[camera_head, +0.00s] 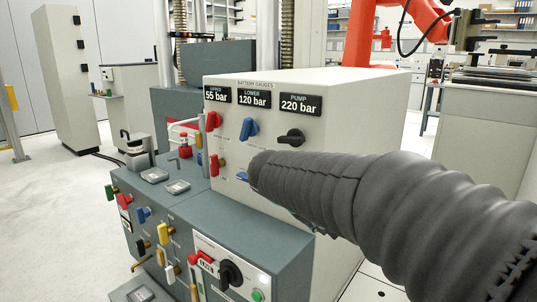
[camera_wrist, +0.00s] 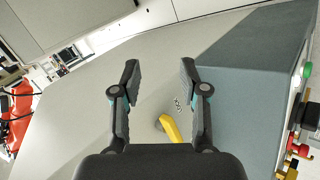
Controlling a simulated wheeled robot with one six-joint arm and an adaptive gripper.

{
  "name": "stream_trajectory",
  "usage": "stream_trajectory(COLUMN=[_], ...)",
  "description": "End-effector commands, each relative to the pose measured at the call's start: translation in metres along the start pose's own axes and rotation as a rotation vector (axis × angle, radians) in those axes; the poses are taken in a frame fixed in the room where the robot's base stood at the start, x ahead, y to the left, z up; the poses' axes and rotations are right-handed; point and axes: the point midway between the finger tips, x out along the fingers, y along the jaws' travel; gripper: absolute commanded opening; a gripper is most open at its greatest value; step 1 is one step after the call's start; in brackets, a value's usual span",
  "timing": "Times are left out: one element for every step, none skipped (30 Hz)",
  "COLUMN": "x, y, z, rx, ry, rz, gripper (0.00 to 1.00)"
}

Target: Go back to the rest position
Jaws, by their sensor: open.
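My gripper (camera_wrist: 160,72) is open in the wrist view, its two dark fingers apart with nothing held between them. A yellow handle (camera_wrist: 172,127) shows between the lower parts of the fingers, partly hidden by the gripper body; I cannot tell if it is touched. In the head view my arm in its ribbed dark sleeve reaches in from the right, in front of the beige gauge box (camera_head: 370,110). My gripper's fingers cannot be made out there.
The grey control cabinet (camera_head: 285,245) has several coloured levers and a black knob (camera_head: 230,274). The box carries red, blue and black handles (camera_head: 291,137). A red-orange robot arm (camera_head: 360,35) stands behind. Open floor (camera_head: 50,210) lies at left.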

Motion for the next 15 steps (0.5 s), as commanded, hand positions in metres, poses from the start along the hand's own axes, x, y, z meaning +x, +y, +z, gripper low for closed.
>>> stream_trajectory(x=[-0.004,-0.005,-0.006,-0.008,-0.009,-0.012,-0.014,-0.016,-0.019,-0.021,-0.024,-0.027,-0.03,-0.032,-0.036], y=[0.005,0.004,0.003,0.001,0.0,-0.003,-0.005,-0.008,-0.012,-0.016,-0.019,-0.024,-0.028,-0.033,-0.039], z=[0.022,0.034,0.05,0.061,0.073,0.087,0.097,0.107,0.12,0.13,0.139,0.15,0.158,0.166,0.176], rx=[0.037,0.057,0.083,0.104,0.126,0.154,0.177,0.199,0.231,0.254,0.279,0.312,0.337,0.362,0.397], ry=[-0.004,-0.005,-0.007,-0.006,-0.006,-0.003,0.0,0.003,0.008,0.013,0.018,0.026,0.033,0.041,0.052], rz=[-0.043,-0.072,-0.11,-0.138,-0.165,-0.2,-0.226,-0.252,-0.286,-0.311,-0.335,-0.365,-0.388,-0.41,-0.44], gripper=[0.44,0.44,0.44,0.44,0.44,0.44,0.44,0.44,0.44,0.44,0.44,0.44,0.44,0.44,0.44])
